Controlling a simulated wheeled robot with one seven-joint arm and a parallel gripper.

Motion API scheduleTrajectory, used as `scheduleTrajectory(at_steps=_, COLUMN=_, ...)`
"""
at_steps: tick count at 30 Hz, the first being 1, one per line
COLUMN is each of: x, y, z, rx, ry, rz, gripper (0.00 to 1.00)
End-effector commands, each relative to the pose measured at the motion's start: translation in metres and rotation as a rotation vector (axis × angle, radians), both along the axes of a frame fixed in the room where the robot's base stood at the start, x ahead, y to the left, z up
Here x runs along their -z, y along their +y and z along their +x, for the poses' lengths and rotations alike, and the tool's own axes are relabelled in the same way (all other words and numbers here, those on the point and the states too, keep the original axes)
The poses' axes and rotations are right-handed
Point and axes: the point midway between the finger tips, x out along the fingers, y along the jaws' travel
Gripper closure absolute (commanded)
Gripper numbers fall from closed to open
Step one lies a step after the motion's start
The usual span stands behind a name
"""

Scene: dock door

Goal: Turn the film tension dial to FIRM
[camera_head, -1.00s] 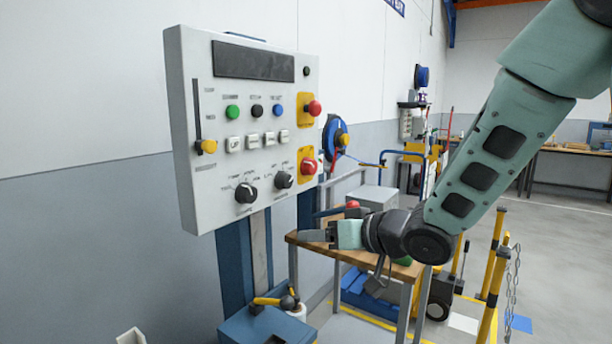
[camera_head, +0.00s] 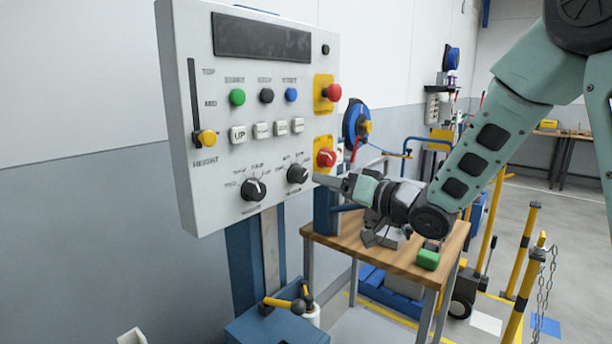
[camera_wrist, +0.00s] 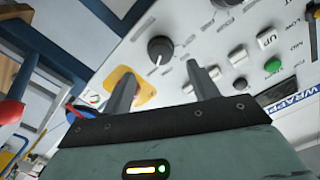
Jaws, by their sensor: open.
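A light grey control panel (camera_head: 205,205) carries two dark dials with pale pointer marks, a left dial (camera_head: 253,188) and a right dial (camera_head: 297,173). Their labels are too small to read, so I cannot tell which one is film tension. My gripper (camera_head: 320,180) is just right of the right dial, at about its height. In the wrist view my gripper (camera_wrist: 160,73) is open, its two fingers apart with nothing between them. The right dial (camera_wrist: 160,48) shows just beyond the gap between the fingertips, apparently untouched.
Near the gripper is a red knob on a yellow plate (camera_head: 325,157), with a red button (camera_head: 334,92) above. White push buttons (camera_head: 262,130) and a yellow-knobbed height slider (camera_head: 205,138) are on the panel. A wooden table (camera_head: 390,253) with a green block (camera_head: 428,259) stands below my arm.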

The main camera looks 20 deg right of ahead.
Motion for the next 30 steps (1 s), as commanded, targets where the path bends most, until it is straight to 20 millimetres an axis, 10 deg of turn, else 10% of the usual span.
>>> scheduleTrajectory(at_steps=12, x=-0.001, y=0.038, z=0.056, rx=0.0, ry=-0.002, rz=0.0, gripper=0.41)
scheduleTrajectory(at_steps=24, x=0.0, y=0.042, z=0.062, rx=0.001, ry=0.0, rz=0.0, gripper=0.41)
scheduleTrajectory(at_steps=30, x=0.0, y=0.042, z=0.062, rx=0.001, ry=0.0, rz=0.0, gripper=0.85)
